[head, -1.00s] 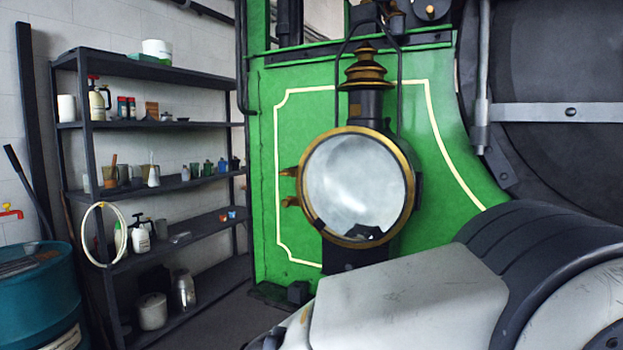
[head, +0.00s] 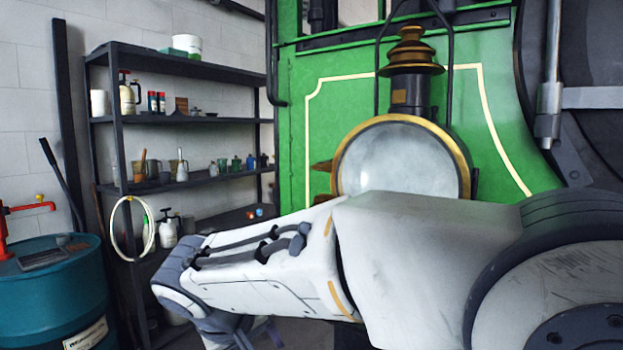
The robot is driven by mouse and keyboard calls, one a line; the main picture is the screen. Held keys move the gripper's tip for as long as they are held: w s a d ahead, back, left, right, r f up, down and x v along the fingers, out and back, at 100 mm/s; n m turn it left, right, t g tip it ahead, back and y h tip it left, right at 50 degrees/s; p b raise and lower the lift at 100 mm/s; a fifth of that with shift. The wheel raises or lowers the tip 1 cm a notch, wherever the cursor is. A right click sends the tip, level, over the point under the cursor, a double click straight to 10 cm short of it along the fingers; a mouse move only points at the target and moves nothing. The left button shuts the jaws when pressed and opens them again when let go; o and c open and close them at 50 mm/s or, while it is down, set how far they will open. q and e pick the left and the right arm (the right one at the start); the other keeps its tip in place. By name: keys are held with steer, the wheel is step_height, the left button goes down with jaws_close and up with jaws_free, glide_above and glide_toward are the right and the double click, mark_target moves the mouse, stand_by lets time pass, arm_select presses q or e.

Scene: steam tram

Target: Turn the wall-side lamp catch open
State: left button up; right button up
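The round lamp (head: 395,163) has a clear glass front, a brass rim and a tiered brass chimney (head: 412,50). It stands against a green panel. Small brass fittings (head: 322,167) stick out at its left edge, on the side toward the white wall; I cannot tell whether one of them is the catch or how it is turned. My white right arm crosses in front and hides the lower part of the lamp. It bends downward at the left, and its gripper is not visible. My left gripper is not in view.
A dark metal shelf rack (head: 180,119) with bottles, jars and cups stands at the left. A teal drum (head: 45,300) with a red tap (head: 30,208) stands at the far left. A pale hose loop (head: 133,228) hangs on the rack.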

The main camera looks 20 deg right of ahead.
steer(key=w+d+r+m+t+h+b, duration=0.1)
steer(key=w+d+r+m+t+h, duration=0.1)
steer(key=w+r, duration=0.35)
steer(key=w+d+r+m+t+h, duration=0.2)
steer(key=w+r+m, duration=0.1)
steer(key=w+r, duration=0.25)
steer(key=m+t+h+b, duration=0.2)
steer(key=m+h, duration=0.5)
steer(key=m, duration=0.1)
glide_toward(315, 167)
steer(key=p+x, duration=0.4)
steer(key=x, duration=0.3)
steer(key=shift+d+r, duration=0.2)
steer(key=shift+w+d+f, duration=0.15)
steer(key=shift+w+d, duration=0.25)
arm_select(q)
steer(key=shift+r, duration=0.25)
arm_select(e)
jaws_close()
